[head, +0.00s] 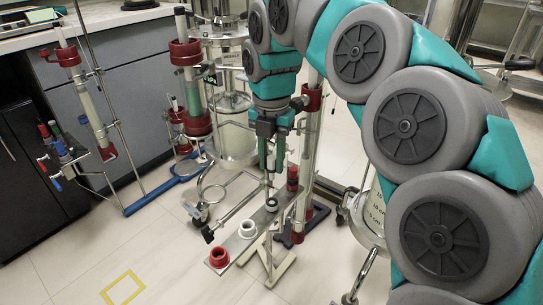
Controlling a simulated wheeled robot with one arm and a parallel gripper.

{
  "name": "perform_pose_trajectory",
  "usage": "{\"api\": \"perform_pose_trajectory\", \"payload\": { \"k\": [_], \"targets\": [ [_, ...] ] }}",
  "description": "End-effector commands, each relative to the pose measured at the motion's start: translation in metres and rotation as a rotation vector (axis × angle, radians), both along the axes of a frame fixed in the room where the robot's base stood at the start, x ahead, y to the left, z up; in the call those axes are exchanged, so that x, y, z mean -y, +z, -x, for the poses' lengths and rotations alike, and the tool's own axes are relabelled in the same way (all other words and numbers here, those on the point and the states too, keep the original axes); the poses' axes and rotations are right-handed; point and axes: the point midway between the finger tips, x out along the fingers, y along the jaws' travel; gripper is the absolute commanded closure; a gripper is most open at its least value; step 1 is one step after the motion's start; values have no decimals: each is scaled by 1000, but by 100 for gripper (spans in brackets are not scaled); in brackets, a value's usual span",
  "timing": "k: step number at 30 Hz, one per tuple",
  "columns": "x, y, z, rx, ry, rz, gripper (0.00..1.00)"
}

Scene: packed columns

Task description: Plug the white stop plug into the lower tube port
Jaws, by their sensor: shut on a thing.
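My gripper (271,160) points down in the head view, in front of the clear upright column (309,140) with red collars. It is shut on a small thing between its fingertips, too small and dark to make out. A white ring-shaped piece (246,229) sits on a long grey plate (233,243) low in front of the gripper. I cannot tell whether it is the stop plug. The lower tube port cannot be made out; the column's lower part is partly hidden behind the gripper and stand parts.
A red ring (218,257) and a dark ring (271,204) also sit on the plate. Another red-collared column (190,85) and a blue-footed stand (140,203) are at left. A steel vessel (232,130) stands behind. A yellow square (122,288) marks clear floor at front left.

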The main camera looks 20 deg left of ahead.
Motion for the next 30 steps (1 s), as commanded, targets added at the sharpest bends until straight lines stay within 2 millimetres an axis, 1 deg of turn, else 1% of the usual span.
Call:
{"api": "perform_pose_trajectory", "payload": {
  "k": [18, 23, 30],
  "targets": [
    [0, -52, 1, -2, 2, 2, 100],
    [0, -58, 1, -2, 1, 2, 100],
    [0, -58, 0, -1, 1, 1, 100]
  ]
}}
